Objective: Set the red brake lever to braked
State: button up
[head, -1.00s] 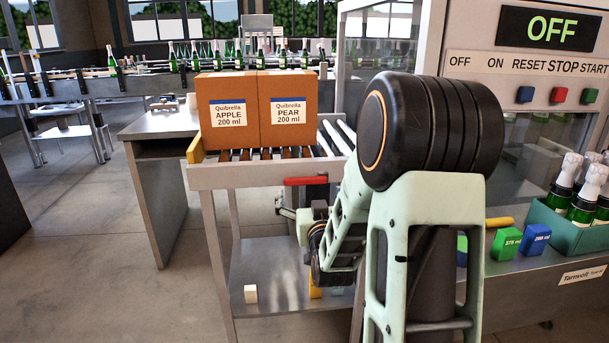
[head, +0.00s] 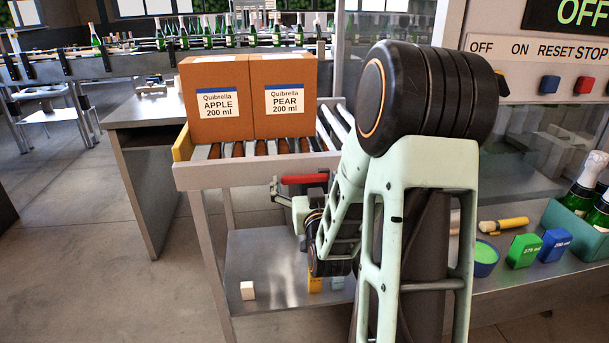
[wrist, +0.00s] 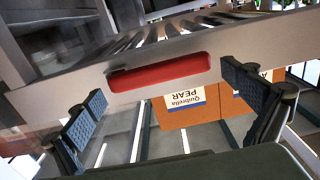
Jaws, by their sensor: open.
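The red brake lever (head: 304,179) is a red bar on the front of the roller cart, below its front rail. It also shows in the wrist view (wrist: 160,73), lying nearly level across the upper middle. My gripper (head: 277,190) is just below and to the left of the lever in the head view, partly hidden by my own arm. In the wrist view my gripper (wrist: 168,107) is open, with one pad on each side of the picture. The lever lies beyond and between the pads, and nothing is held. I cannot tell whether a pad touches it.
Two orange boxes, APPLE (head: 217,101) and PEAR (head: 284,98), stand on the rollers above. A lower shelf (head: 270,265) carries a small white block (head: 247,290). To the right is a machine counter with a green block (head: 523,250) and a blue block (head: 554,245).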

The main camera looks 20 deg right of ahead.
jog(key=c, duration=1.5)
